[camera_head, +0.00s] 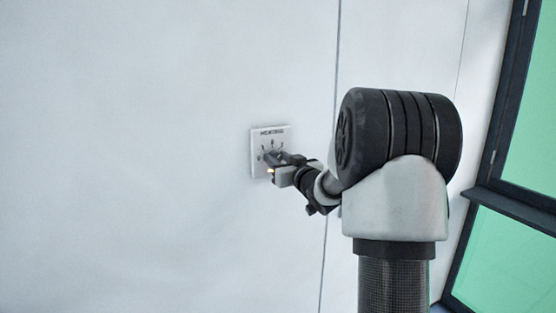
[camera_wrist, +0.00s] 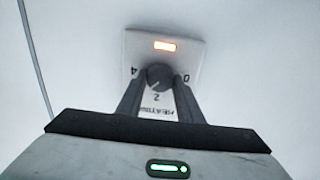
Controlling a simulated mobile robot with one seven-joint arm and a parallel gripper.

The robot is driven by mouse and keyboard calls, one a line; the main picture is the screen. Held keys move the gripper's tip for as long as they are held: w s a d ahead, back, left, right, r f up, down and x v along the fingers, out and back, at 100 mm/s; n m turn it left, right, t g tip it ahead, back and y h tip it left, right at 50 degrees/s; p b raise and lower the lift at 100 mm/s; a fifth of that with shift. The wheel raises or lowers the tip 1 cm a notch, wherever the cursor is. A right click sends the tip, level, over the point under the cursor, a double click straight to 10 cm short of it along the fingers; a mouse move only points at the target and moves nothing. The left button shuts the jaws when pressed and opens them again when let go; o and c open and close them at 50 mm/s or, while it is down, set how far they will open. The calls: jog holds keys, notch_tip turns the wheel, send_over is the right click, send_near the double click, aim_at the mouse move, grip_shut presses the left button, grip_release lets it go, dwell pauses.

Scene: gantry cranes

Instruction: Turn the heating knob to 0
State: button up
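The heating panel (camera_head: 256,140) is a white square plate on the wall, marked HEATING at the top. It appears upside down in the wrist view (camera_wrist: 188,47), with 4 at the left, 2 below and 0 at the right of the knob. The dark round heating knob (camera_wrist: 160,74) is at the dial's middle; its pointing direction is unclear. My gripper (camera_wrist: 160,86) has one finger on each side of the knob. Whether the fingers touch it cannot be told. In the head view my gripper (camera_head: 277,163) covers the knob and the panel's lower right.
An orange light (camera_wrist: 165,46) glows on the panel. The pale wall (camera_head: 120,150) around the panel is bare, with a thin vertical seam to its right. A dark-framed window (camera_head: 515,200) with green panes stands at the far right.

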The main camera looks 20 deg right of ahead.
jog(key=shift+c, duration=1.2)
jog(key=shift+f+n+b, duration=0.15)
jog(key=shift+n+b, duration=0.15)
jog(key=shift+b, duration=0.25)
jog(key=shift+a+f+n+b, duration=0.1)
jog(key=shift+f+n+b, duration=0.05)
jog(key=shift+n+b, duration=5.95)
jog(key=shift+a+f+n+b, duration=0.1)
jog(key=shift+n+b, duration=5)
jog(key=shift+n, duration=1.9)
